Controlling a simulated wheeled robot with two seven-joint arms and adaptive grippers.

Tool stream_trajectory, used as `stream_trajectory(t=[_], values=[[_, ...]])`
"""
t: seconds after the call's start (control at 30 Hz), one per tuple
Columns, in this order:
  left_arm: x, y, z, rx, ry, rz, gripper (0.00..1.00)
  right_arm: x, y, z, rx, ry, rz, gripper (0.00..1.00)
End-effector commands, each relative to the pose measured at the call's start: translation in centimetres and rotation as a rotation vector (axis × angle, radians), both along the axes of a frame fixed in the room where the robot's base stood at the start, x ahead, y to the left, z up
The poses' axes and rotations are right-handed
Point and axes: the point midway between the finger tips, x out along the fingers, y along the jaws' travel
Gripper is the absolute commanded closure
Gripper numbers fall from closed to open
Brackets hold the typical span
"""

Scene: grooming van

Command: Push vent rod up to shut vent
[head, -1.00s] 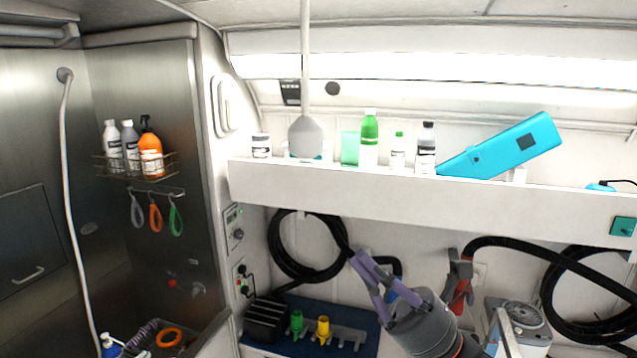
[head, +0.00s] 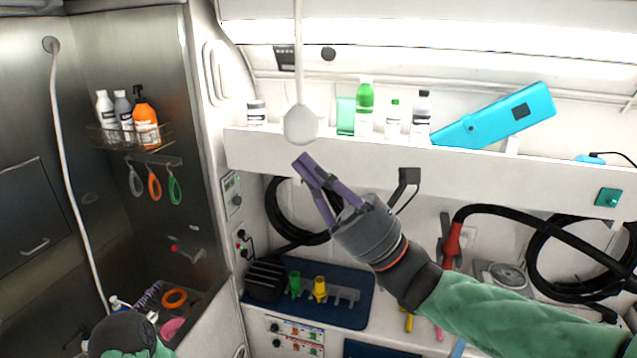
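The vent rod (head: 298,60) is a thin white rod hanging from the ceiling, with a pale rounded knob (head: 300,125) at its lower end, in front of the shelf. The vent itself is not clearly visible. My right gripper (head: 302,164), with purple fingers, points up and left just below the knob. Its fingertips look together with nothing between them; a small gap shows between the tips and the knob.
A white shelf (head: 460,166) behind the rod bears bottles and a cyan case (head: 497,115). Below are coiled black hoses (head: 580,262) and a blue mat (head: 345,312) with green and yellow pieces. A steel wall with a bottle rack (head: 128,135) stands left.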

Motion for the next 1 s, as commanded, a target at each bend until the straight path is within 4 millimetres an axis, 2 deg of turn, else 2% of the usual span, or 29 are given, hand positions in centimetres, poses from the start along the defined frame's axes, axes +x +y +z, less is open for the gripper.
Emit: stream_trajectory(t=[0.47, 0.57, 0.7, 0.8, 1.0], values=[[0.0, 0.0, 0.3, 0.000, 0.000, 0.000, 0.60, 0.0, 0.0, 0.7, -0.001, 0.000, 0.000, 1.00], [0.0, 0.0, 0.9, 0.000, 0.001, 0.000, 0.60, 0.0, 0.0, 2.0, 0.000, -0.002, -0.001, 1.00], [0.0, 0.0, 2.0, 0.000, 0.000, 0.000, 0.60, -0.1, -0.1, 5.2, 0.002, -0.004, -0.001, 1.00], [0.0, 0.0, 2.5, 0.000, 0.000, 0.000, 0.60, -0.1, 0.0, 6.7, 0.001, -0.003, 0.000, 1.00], [0.0, 0.0, 2.5, 0.000, 0.000, 0.000, 0.60, 0.0, 0.0, 7.3, 0.000, 0.000, 0.000, 1.00]])
